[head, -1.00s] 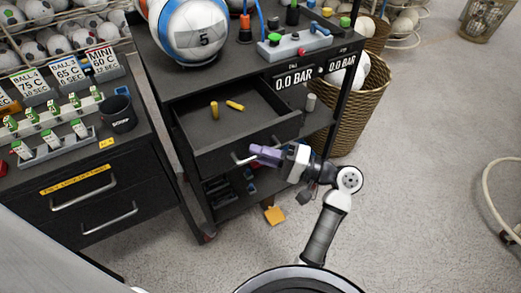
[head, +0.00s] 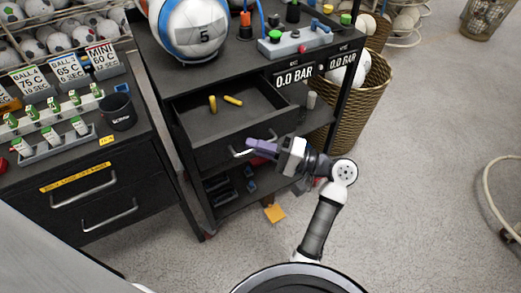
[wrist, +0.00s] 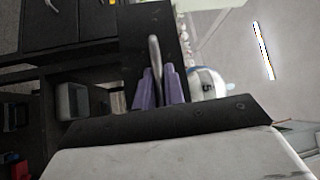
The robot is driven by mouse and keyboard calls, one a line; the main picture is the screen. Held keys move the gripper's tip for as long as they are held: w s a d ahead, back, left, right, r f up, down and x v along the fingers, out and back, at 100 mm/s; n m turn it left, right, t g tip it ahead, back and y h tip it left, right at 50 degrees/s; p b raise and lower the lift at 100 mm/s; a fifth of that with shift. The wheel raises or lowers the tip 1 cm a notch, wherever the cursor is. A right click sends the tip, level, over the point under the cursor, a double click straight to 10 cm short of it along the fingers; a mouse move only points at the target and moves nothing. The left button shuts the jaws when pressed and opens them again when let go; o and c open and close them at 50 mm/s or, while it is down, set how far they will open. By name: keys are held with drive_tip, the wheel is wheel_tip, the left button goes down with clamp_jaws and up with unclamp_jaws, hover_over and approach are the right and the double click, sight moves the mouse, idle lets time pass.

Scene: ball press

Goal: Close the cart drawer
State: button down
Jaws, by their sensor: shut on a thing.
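The dark cart drawer (head: 213,152) stands partly open under the cart top (head: 235,62). Two yellow pegs, one upright (head: 213,103) and one lying (head: 233,100), are inside it. The metal drawer handle (head: 237,154) is on its front face. My gripper (head: 252,147) reaches the handle from the right, its purple fingers at the handle. In the wrist view the purple fingers (wrist: 158,82) are on both sides of the handle bar (wrist: 154,50), shut on it. The fingers hide part of the handle in the head view.
A ball marked 5 (head: 190,28) and a control box (head: 296,40) are on the cart top. A wicker basket (head: 352,125) stands right of the cart. A cabinet with closed drawers (head: 90,193) is at the left.

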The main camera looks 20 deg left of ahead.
sight(230, 113)
drive_tip(key=w+a+b, duration=0.1)
drive_tip(key=w+a, duration=0.2)
drive_tip(key=a, duration=0.1)
drive_tip(key=w+a+b, duration=0.2)
drive_tip(key=w+a, duration=0.2)
drive_tip(key=a, duration=0.1)
drive_tip(key=w+a+b, duration=0.1)
drive_tip(key=w+a, duration=0.3)
drive_tip(key=a, duration=0.1)
drive_tip(key=shift+w+a, duration=0.15)
drive_tip(key=shift+a, duration=0.05)
drive_tip(key=shift+r, duration=0.1)
drive_tip(key=shift+w, duration=0.1)
drive_tip(key=c, duration=1.8)
unclamp_jaws()
drive_tip(key=shift+a, duration=0.1)
drive_tip(key=shift+o, duration=0.2)
drive_tip(key=shift+w+d+f+b, duration=0.1)
drive_tip(key=shift+d+f+b, duration=0.2)
drive_tip(key=shift+d+b, duration=0.15)
drive_tip(key=d+b, duration=0.1)
drive_tip(key=d, duration=0.3)
drive_tip(key=w+d+b, duration=0.1)
drive_tip(key=d, duration=0.3)
drive_tip(key=d+f+b, duration=0.1)
drive_tip(key=d, duration=0.4)
drive_tip(key=shift+w, duration=0.25)
drive_tip(key=shift+a+f, duration=0.1)
